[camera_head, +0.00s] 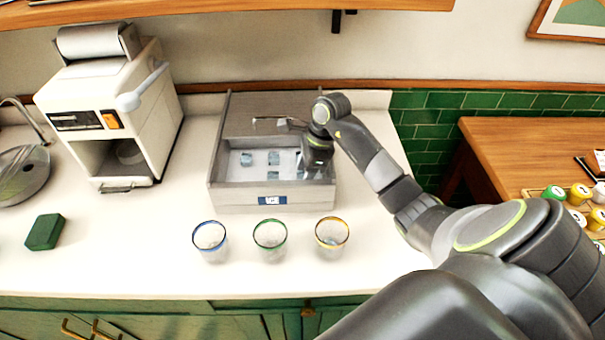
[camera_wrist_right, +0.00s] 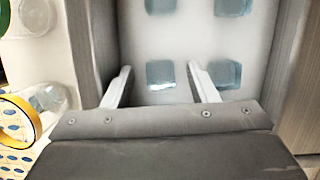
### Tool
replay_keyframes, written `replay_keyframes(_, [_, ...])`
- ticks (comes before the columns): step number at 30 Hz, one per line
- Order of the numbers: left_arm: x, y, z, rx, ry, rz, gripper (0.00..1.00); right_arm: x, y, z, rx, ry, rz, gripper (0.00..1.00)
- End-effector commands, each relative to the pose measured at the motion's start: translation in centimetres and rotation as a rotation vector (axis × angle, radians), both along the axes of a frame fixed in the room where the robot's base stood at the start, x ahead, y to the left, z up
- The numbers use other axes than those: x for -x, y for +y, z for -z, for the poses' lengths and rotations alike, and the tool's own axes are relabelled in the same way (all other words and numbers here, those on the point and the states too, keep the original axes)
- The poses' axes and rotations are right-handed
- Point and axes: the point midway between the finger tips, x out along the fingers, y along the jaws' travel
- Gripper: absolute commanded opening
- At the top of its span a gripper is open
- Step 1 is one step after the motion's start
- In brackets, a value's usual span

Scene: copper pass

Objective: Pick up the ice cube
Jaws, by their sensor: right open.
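Several pale blue ice cubes sit spaced apart on the white floor of the grey ice bin (camera_head: 265,199); one cube (camera_head: 246,158) is at its left and another cube (camera_head: 273,158) nearer its middle. My right gripper (camera_head: 303,167) reaches down into the right part of the bin, its fingers small and partly hidden in the head view. In the right wrist view the fingers are apart and empty. One ice cube (camera_wrist_right: 160,74) shows between them, and another cube (camera_wrist_right: 228,74) lies just right of the right finger. Whether the fingertips are level with the cubes is unclear. My left gripper is out of view.
Three glasses, blue-rimmed (camera_head: 210,241), green-rimmed (camera_head: 270,241) and yellow-rimmed (camera_head: 331,239), stand in front of the bin. A white machine (camera_head: 150,110) and a green block (camera_head: 45,232) are at the left. The bin's walls stand close around the gripper.

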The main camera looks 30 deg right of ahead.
Motion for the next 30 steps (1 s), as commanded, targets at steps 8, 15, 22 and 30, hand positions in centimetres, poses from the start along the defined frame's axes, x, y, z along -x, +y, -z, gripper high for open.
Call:
replay_keyframes(8, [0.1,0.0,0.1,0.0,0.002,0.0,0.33,0.0,0.0,0.0,0.0,0.001,0.0,0.33])
replay_keyframes(15, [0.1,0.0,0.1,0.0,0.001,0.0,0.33,0.0,0.0,0.0,0.0,0.001,0.0,0.05])
replay_keyframes(22, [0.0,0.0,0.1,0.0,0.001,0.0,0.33,0.0,0.0,0.0,0.0,0.001,0.0,0.05])
replay_keyframes(30, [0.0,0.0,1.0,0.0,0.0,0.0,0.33,-0.1,-0.1,-1.7,0.002,-0.006,-0.001,0.05])
